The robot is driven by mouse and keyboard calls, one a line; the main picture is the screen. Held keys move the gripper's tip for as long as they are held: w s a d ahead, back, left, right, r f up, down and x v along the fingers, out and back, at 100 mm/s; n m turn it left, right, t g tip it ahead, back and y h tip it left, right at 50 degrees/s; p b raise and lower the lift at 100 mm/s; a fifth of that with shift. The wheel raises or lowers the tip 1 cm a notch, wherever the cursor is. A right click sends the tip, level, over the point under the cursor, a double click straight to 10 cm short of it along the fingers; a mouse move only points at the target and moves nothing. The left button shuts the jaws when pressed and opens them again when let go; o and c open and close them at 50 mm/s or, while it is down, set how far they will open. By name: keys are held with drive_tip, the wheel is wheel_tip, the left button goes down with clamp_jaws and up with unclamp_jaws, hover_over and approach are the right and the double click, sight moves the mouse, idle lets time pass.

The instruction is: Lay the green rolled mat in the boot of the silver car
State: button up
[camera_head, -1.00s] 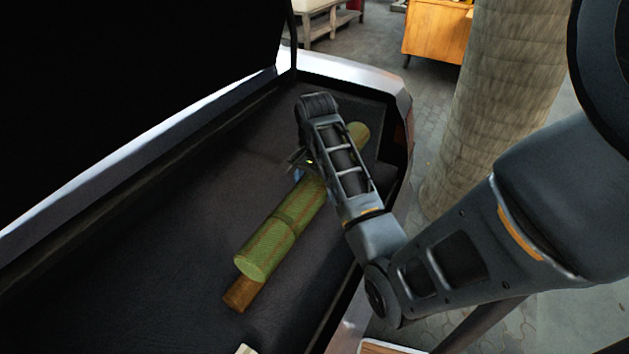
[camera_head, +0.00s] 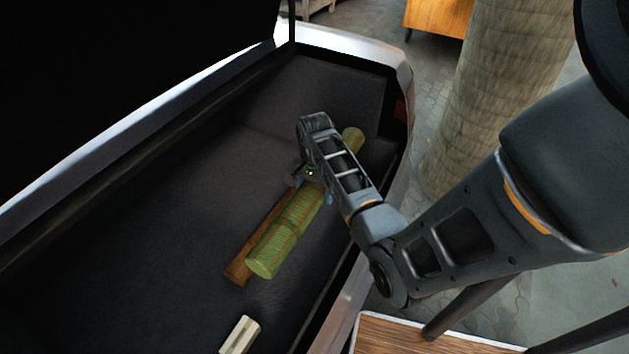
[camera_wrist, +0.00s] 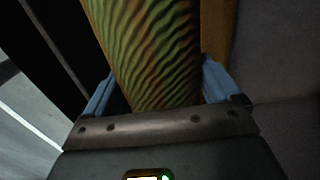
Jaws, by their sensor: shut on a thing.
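The green rolled mat (camera_head: 285,238) is inside the open boot of the silver car (camera_head: 354,55), lying lengthwise towards the far right corner. My gripper (camera_head: 312,188) is around the middle of the mat, and my arm hides part of it there. In the wrist view the mat (camera_wrist: 150,50) lies between the two blue fingers of my gripper (camera_wrist: 157,92), which is shut on it. Whether the mat touches the boot floor (camera_head: 150,240) I cannot tell.
A brown wooden piece (camera_head: 240,268) lies beside the mat on its left. A pale block (camera_head: 240,335) lies near the boot's front. The raised lid (camera_head: 130,70) is at the left. A wooden tabletop (camera_head: 420,338) and a stone column (camera_head: 490,110) stand outside.

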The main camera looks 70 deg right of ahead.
wheel_tip(320, 180, down, 20)
drive_tip(key=b, duration=1.3)
drive_tip(key=shift+d+f, duration=0.1)
drive_tip(key=o, duration=1.2)
drive_tip(key=shift+r+p, duration=0.4)
drive_tip(key=shift+r, duration=3.5)
